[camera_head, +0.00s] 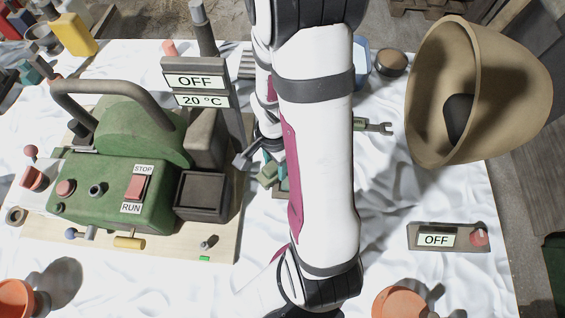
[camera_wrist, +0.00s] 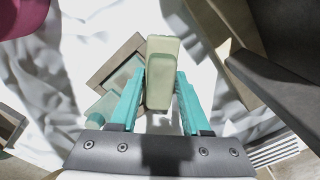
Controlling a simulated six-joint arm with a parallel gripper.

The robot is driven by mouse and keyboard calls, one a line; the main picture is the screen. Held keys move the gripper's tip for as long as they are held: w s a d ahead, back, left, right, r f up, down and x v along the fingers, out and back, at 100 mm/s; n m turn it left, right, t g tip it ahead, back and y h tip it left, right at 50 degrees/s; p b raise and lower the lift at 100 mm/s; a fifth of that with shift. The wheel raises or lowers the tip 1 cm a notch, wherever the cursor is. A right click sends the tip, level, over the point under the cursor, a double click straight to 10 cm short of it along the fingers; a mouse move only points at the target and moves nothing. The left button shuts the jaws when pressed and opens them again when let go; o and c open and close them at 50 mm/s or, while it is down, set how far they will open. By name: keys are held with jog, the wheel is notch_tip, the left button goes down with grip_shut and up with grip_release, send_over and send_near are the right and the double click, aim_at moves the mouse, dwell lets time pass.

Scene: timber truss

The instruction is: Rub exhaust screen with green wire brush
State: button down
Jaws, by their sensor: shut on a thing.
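My gripper (camera_wrist: 159,92) has teal fingers and is shut on a pale green block, which I take to be the green wire brush (camera_wrist: 158,88). Its bristles do not show. In the head view my arm hides most of the gripper, and a pale green piece (camera_head: 268,174) shows at the arm's left edge. I cannot make out the exhaust screen for certain. A dark square box (camera_head: 201,195) is at the right end of the green machine (camera_head: 115,190), left of my gripper and apart from it.
The machine stands on a wooden board (camera_head: 160,252) beside a display post reading OFF and 20 °C (camera_head: 194,81). A square-framed item (camera_wrist: 97,78) lies near the gripper. A large tan bowl (camera_head: 421,100) and an OFF switch box (camera_head: 436,238) are at right. White cloth right of my arm is mostly clear.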

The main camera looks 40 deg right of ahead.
aim_at(271, 164)
jog(key=shift+w+a, duration=0.3)
jog(key=shift+a, duration=0.05)
jog(key=shift+w+a+r, duration=0.1)
jog(key=shift+w, duration=0.05)
jog(key=shift+r, duration=4.05)
jog(key=shift+f, duration=0.1)
